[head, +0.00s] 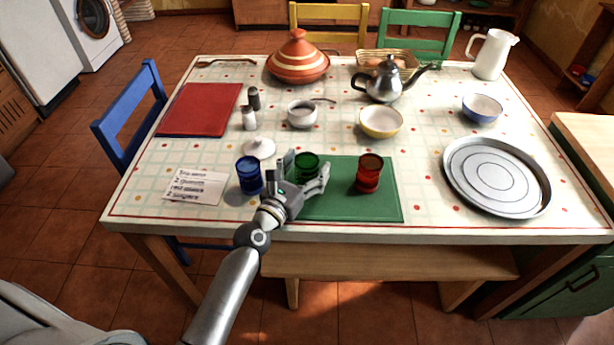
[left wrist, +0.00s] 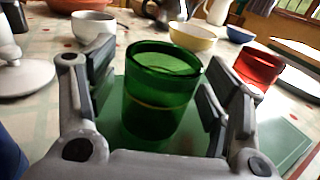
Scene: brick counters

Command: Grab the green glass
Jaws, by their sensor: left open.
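The green glass (head: 307,166) stands upright on the green placemat (head: 345,205), between the blue glass (head: 249,175) and the red glass (head: 369,174). My left gripper (head: 304,172) is open, with its fingers on either side of the green glass. In the left wrist view the green glass (left wrist: 160,95) is between the two finger pads (left wrist: 155,92), with a visible gap at the right pad; contact at the left pad is unclear. The gripper hides the lower part of the glass in the head view. My right gripper is not in view.
A white lid (head: 259,148), a white sugar bowl (head: 302,114) and a yellow bowl (head: 381,122) stand behind the glasses. A round metal tray (head: 497,150) lies at the right. A note card (head: 196,187) lies left of the blue glass. The cloth between red glass and tray is clear.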

